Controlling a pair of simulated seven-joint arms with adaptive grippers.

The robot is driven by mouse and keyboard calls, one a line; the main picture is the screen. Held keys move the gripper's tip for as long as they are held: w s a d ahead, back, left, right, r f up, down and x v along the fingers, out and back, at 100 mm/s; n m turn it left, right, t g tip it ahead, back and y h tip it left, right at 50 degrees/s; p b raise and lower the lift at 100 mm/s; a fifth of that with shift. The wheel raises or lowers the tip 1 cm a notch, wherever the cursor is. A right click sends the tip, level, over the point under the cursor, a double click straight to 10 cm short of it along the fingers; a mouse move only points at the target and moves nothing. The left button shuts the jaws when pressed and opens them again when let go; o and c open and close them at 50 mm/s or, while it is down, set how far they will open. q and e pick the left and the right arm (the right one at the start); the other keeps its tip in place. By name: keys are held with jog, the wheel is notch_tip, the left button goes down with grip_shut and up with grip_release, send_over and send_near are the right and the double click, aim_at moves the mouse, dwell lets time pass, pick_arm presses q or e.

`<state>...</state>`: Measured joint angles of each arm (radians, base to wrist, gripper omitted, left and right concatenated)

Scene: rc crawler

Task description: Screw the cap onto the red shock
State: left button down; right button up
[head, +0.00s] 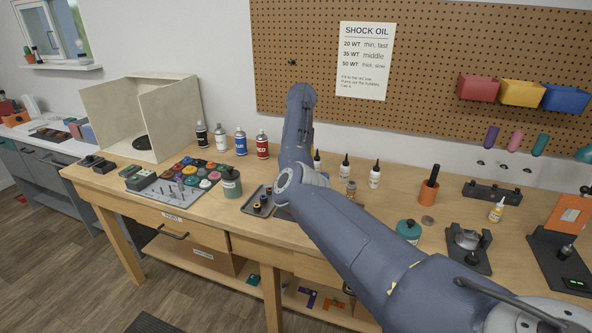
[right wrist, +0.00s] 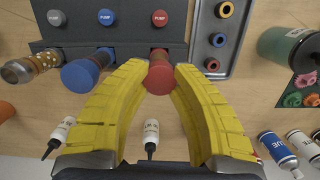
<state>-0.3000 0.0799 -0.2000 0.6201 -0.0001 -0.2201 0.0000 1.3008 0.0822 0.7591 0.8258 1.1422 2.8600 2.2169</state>
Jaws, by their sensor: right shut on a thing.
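In the right wrist view, a red shock (right wrist: 160,76) stands in a dark stand (right wrist: 130,32) with round buttons marked PUMP. My right gripper (right wrist: 161,69) has its yellow fingers closed around the red shock's upper end, one on each side. I cannot tell whether a cap sits on it. Three small ring-shaped caps (right wrist: 218,40) with dark centres lie in a grey tray (right wrist: 240,42) beside the stand. In the head view the tray (head: 248,207) shows left of my right arm, which hides the gripper and red shock. My left gripper is not in view.
A blue shock (right wrist: 80,75) and a gold shock (right wrist: 20,70) stand in the same stand, left of the red one. White dropper bottles (head: 374,175) stand behind the stand. A green jar (head: 231,184) is near the tray, and spray cans (head: 262,145) stand farther back.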

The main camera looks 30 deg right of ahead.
jog(key=o, duration=0.8)
